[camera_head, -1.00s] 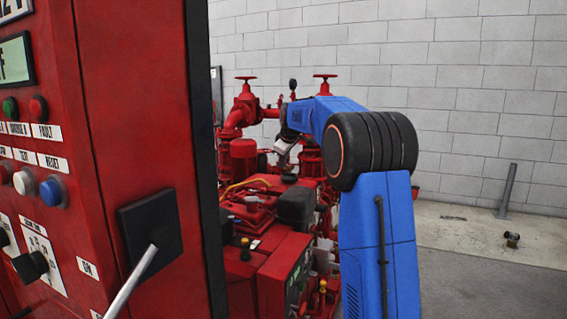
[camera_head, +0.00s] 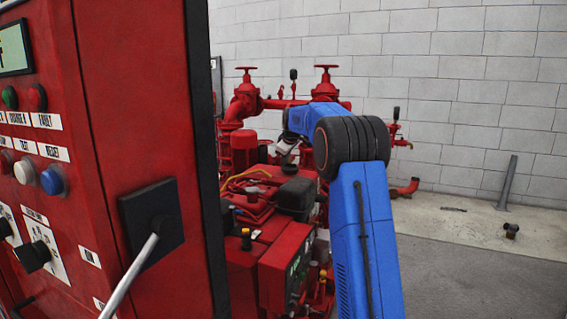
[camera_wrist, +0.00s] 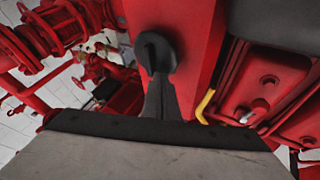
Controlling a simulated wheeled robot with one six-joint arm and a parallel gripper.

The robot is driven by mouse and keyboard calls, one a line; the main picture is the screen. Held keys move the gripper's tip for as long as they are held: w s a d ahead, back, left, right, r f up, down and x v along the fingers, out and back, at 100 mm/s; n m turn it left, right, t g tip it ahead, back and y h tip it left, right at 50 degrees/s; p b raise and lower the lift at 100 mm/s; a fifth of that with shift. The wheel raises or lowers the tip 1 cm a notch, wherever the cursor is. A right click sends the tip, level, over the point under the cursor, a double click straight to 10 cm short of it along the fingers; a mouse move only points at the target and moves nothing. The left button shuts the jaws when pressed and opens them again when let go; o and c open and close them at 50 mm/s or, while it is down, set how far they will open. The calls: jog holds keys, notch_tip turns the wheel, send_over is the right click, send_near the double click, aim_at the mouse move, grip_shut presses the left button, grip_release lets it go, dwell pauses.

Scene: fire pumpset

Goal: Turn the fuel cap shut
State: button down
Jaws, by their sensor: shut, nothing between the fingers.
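The fuel cap (camera_wrist: 155,52) is a round black cap on a red surface, seen in the upper middle of the wrist view. My gripper (camera_wrist: 158,80) has its dark fingers shut together and empty. The fingertips lie just below the cap in the wrist view and overlap its lower edge; I cannot tell whether they touch it. In the head view my gripper (camera_head: 284,156) is small and reaches over the red pumpset, under the end of my blue arm.
A red control cabinet (camera_head: 130,110) with a lever handle (camera_head: 135,275) fills the left of the head view. Red valves (camera_head: 246,95) and pipes stand behind the engine. A yellow hose (camera_wrist: 203,106) runs right of the cap. The floor (camera_head: 470,250) at right is mostly clear.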

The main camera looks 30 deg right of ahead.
jog(key=shift+w+a+m+h, duration=0.1)
jog(key=shift+w+m+h, duration=0.15)
jog(key=shift+m+h, duration=0.55)
dwell(0.4)
jog(key=shift+w+m+g, duration=0.25)
jog(key=shift+m+g, duration=0.15)
jog(key=shift+m, duration=0.4)
jog(key=m+g+h, duration=0.1)
jog(key=m, duration=0.1)
jog(key=w+m+h, duration=0.1)
jog(key=m, duration=0.1)
jog(key=shift+w+g+h, duration=0.2)
jog(key=shift+g+h, duration=0.1)
jog(key=shift+g, duration=0.1)
jog(key=m, duration=0.1)
jog(key=m+g, duration=0.1)
jog(key=m, duration=0.1)
jog(key=shift+w+d+h, duration=0.3)
jog(key=shift+w+h, duration=0.1)
jog(key=m+g, duration=0.2)
jog(key=m, duration=0.1)
jog(key=w+d+m+g, duration=0.1)
jog(key=m, duration=0.1)
jog(key=shift+h, duration=0.4)
jog(key=shift+d+g, duration=0.2)
jog(key=shift+g, duration=0.1)
jog(key=shift+w+d, duration=0.15)
jog(key=shift+d, duration=0.2)
